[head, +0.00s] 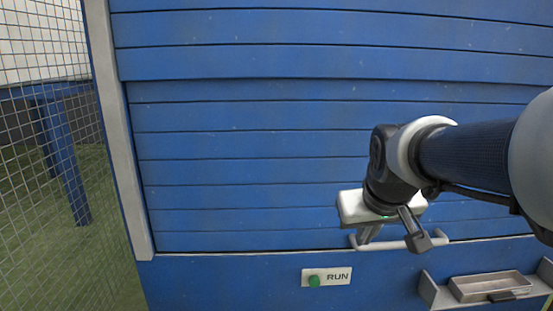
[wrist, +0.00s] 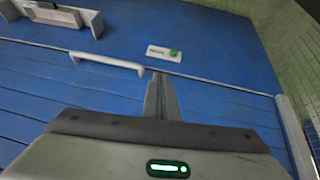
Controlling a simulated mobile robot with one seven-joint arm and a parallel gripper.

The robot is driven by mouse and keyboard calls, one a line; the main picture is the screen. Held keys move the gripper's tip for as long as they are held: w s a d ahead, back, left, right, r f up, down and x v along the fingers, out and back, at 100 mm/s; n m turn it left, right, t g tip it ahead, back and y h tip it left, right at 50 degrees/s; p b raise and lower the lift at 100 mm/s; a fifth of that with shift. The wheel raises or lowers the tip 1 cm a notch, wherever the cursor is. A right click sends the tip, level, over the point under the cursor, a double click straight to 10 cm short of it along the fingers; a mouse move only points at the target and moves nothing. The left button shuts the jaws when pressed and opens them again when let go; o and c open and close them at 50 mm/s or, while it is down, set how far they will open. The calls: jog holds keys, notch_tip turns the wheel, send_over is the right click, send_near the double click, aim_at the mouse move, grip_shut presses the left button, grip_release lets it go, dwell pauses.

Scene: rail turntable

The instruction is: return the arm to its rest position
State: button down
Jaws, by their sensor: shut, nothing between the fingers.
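My gripper (head: 416,238) is at the right of the head view, in front of the lower part of a blue slatted shutter (head: 240,150). Its fingers are together and empty; they also show closed in the middle of the wrist view (wrist: 161,78). A pale bar handle (head: 390,245) runs along the shutter's bottom edge, partly hidden behind the gripper. In the wrist view the handle (wrist: 107,62) lies to the left of the fingertips, outside them. My arm reaches in from the right edge of the head view.
Below the shutter is a RUN plate (head: 339,276) with a green button (head: 314,281). A shallow metal tray (head: 490,287) sits in a holder at the lower right. A wire mesh fence (head: 50,150) stands at the left, beyond a pale post (head: 118,130).

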jog(key=s+a+f+p, duration=0.1)
jog(key=s+a, duration=0.1)
jog(key=s, duration=0.6)
jog(key=s+a, duration=0.2)
jog(key=s, duration=0.6)
notch_tip(320, 180, up, 19)
jog(key=p, duration=1.9)
jog(key=shift+w+d+f+m+g+y, duration=0.15)
jog(key=shift+w+d+m+g+y, duration=0.15)
jog(key=shift+g+y, duration=0.1)
